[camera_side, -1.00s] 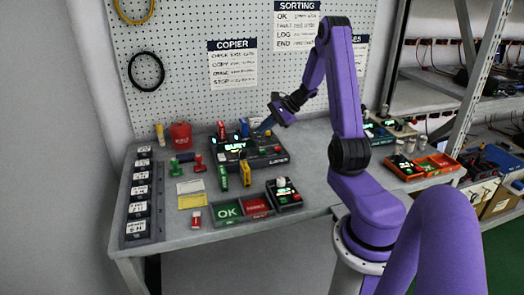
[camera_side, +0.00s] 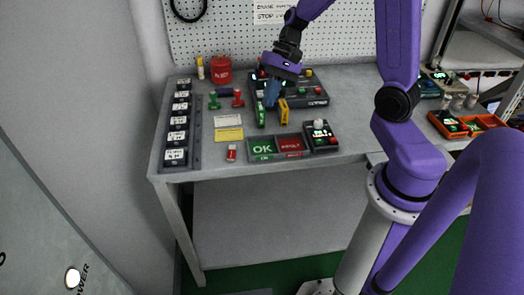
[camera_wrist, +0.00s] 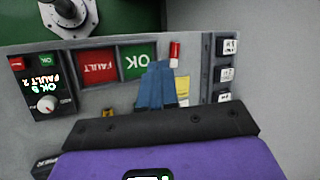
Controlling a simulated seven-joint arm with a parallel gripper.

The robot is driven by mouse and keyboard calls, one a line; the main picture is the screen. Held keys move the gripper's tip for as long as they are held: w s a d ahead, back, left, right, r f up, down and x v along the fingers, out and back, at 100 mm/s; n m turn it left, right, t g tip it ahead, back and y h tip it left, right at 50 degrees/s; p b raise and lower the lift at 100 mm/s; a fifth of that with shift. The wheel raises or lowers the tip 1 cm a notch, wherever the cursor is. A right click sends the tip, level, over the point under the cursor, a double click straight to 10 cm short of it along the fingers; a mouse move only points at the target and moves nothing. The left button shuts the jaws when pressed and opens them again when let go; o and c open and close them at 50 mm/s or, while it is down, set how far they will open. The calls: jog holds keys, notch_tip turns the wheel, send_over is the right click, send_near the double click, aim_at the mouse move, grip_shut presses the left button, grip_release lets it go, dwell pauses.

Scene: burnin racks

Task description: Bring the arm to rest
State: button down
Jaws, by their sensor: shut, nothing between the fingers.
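My purple arm reaches from the right over the grey workbench (camera_side: 205,154). My gripper (camera_side: 271,104) has blue fingers and points down in front of the dark copier unit (camera_side: 318,91). It overlaps the unit's front edge and lies close to the green and yellow sticks (camera_side: 283,112) in the side view; I cannot tell its height. In the wrist view my gripper (camera_wrist: 158,66) shows its fingers together, with nothing between them. Beyond them are the green OK tray (camera_wrist: 137,62), the red FAULT tray (camera_wrist: 97,67) and a small red-and-white stick (camera_wrist: 174,55).
A row of labelled slots (camera_side: 178,138) runs along the bench's left side. A red pot (camera_side: 221,70), stamps (camera_side: 238,98) and cards (camera_side: 228,134) stand or lie nearby. A dial box (camera_side: 320,136) sits right of the trays. A pegboard (camera_side: 225,35) closes the back.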

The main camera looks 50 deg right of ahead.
jog(key=s+a+r+n+h, duration=0.1)
jog(key=s+a+n, duration=0.3)
jog(key=s+n, duration=0.5)
jog(key=s+a+r+n+h, duration=0.1)
jog(key=s+a+n+h, duration=0.3)
jog(key=s+n, duration=0.6)
jog(key=shift+s+a+r+n+h, duration=0.25)
jog(key=shift+s+n+h, duration=0.05)
jog(key=shift+s, duration=0.9)
